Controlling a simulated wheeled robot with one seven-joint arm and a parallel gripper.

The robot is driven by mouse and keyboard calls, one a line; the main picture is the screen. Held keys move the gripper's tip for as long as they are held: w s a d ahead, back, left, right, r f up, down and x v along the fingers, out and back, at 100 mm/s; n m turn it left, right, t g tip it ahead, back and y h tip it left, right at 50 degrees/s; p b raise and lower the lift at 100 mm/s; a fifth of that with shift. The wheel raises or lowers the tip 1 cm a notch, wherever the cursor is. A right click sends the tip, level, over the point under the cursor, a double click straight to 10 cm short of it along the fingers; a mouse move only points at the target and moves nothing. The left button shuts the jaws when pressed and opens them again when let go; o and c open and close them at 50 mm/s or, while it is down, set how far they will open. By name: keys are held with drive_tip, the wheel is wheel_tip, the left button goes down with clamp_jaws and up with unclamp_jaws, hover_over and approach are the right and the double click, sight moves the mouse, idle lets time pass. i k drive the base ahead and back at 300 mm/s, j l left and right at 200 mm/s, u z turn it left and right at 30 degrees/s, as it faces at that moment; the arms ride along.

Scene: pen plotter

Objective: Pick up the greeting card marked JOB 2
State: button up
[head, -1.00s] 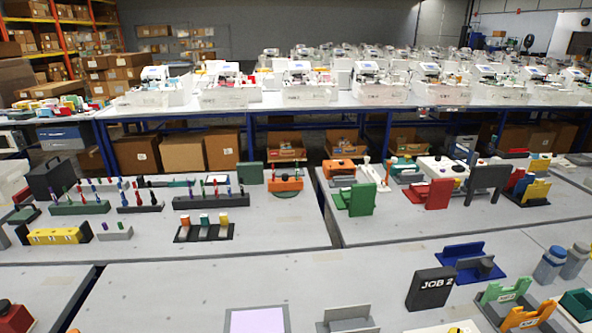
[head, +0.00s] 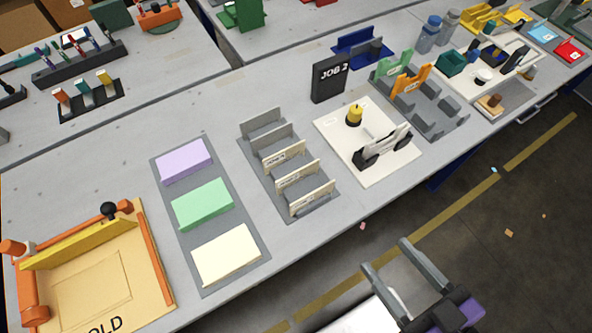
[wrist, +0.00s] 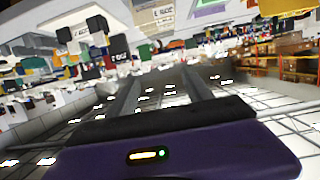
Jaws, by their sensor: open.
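Several cream greeting cards stand upright in a grey slotted rack (head: 247,141) on the bench in the head view. I see a back card (head: 284,156), a middle card (head: 297,176) and a front card (head: 312,199). Their small lettering is too blurred to tell which is marked JOB 2. A black sign reading JOB 2 (head: 329,80) stands behind the rack. My gripper (head: 387,257) is open and empty, over the floor in front of the bench, right of and nearer than the rack. The wrist view shows its fingers (wrist: 162,78) apart with nothing between them.
Left of the rack lies a grey mat (head: 173,210) with purple, green and cream paper stacks. An orange-and-yellow folding jig (head: 95,285) is at far left. The bench's front edge lies between gripper and rack.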

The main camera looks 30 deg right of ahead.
sight(303, 172)
drive_tip(key=l+u, duration=0.15)
drive_tip(key=u, duration=0.25)
drive_tip(key=l+u, duration=0.1)
drive_tip(key=u, duration=0.35)
drive_tip(key=l+u, duration=0.15)
drive_tip(key=u, duration=0.25)
drive_tip(key=k+u, duration=0.15)
drive_tip(key=u, duration=0.3)
drive_tip(key=k+l, duration=0.4)
drive_tip(key=l, duration=0.15)
